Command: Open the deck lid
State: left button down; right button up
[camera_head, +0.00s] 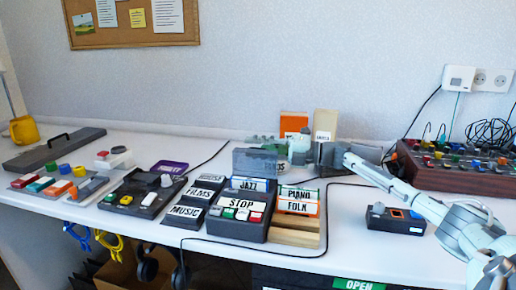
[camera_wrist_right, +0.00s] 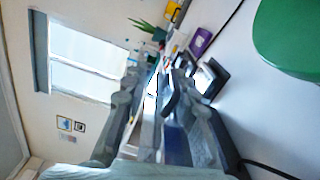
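The deck (camera_head: 238,222) is a dark box with a STOP label and coloured buttons at the middle front of the table. A see-through grey lid panel (camera_head: 250,164) stands raised at its back, above the JAZZ label. My right gripper (camera_head: 268,145) reaches in from the right, fingers pointing left, at the lid's upper right edge. Whether it touches the lid I cannot tell. In the right wrist view the two fingers (camera_wrist_right: 155,85) stand apart with a gap between them. My left gripper is not in view.
Label cards, FILMS (camera_head: 199,193) and MUSIC (camera_head: 185,211), lie left of the deck. PIANO and FOLK cards (camera_head: 298,201) stand right of it. A dark box (camera_head: 396,218) and a wooden-sided mixer (camera_head: 455,172) are further right. A purple tray (camera_head: 169,167) lies behind left.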

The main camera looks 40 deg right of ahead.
jog(key=v, duration=1.2)
